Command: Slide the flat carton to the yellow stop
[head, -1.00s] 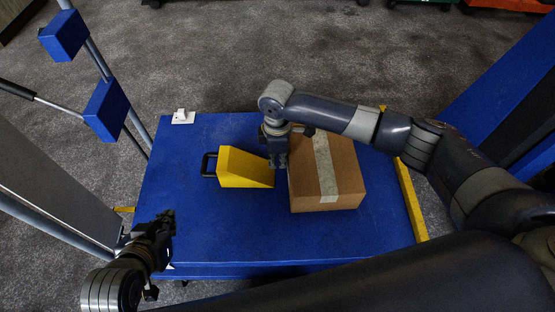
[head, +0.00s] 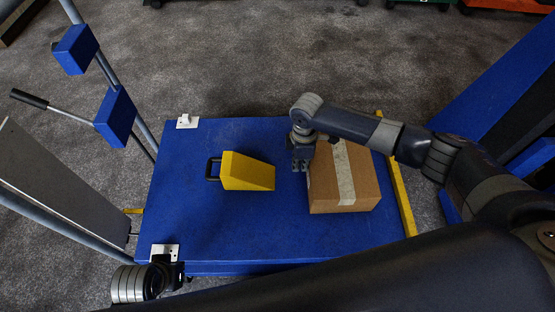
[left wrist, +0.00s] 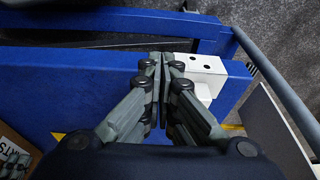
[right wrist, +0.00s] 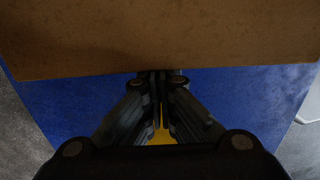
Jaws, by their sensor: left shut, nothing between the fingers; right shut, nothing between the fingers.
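The brown carton (head: 361,182) with a pale tape strip lies flat on the right part of the blue platform (head: 225,240). The yellow stop (head: 401,197) is a bar along the platform's right edge, with a narrow blue gap between it and the carton. My right gripper (head: 300,167) is shut and empty at the carton's left side; touching or just apart, I cannot tell. The right wrist view shows its fingertips (right wrist: 160,78) at the carton wall (right wrist: 165,40). My left gripper (head: 170,268) is shut and empty by the platform's front left corner, as the left wrist view (left wrist: 160,62) shows.
A yellow wedge (head: 247,172) with a black handle stands on the platform, left of my right gripper. White brackets sit at the back left (head: 187,122) and front left (head: 164,252) corners. Blue-padded posts (head: 116,115) rise at left. The platform's front middle is clear.

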